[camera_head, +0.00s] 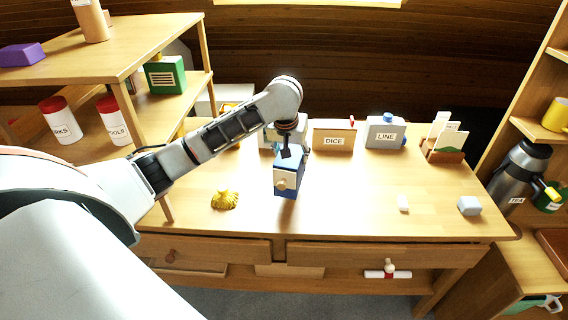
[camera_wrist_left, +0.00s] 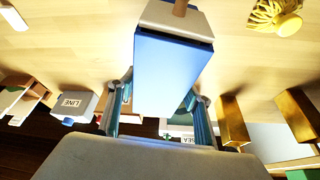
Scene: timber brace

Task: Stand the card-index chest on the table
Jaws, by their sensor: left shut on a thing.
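The card-index chest (camera_head: 287,178) is a small blue box with a pale drawer front and a round knob. My left gripper (camera_head: 290,154) comes down from above and is shut on it. In the left wrist view the blue chest (camera_wrist_left: 172,75) fills the middle, between the two fingers, with its knobbed front pointing to the top of the picture. The chest is over the wooden table (camera_head: 340,205), left of the middle; I cannot tell whether its underside touches the top. My right gripper is in neither view.
A yellow tassel-like object (camera_head: 225,200) lies left of the chest. Along the back stand a DICE box (camera_head: 334,136), a grey LINE box (camera_head: 385,133) and a card holder (camera_head: 443,152). A white block (camera_head: 403,203) and a grey-blue block (camera_head: 469,206) lie right. The table's middle is clear.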

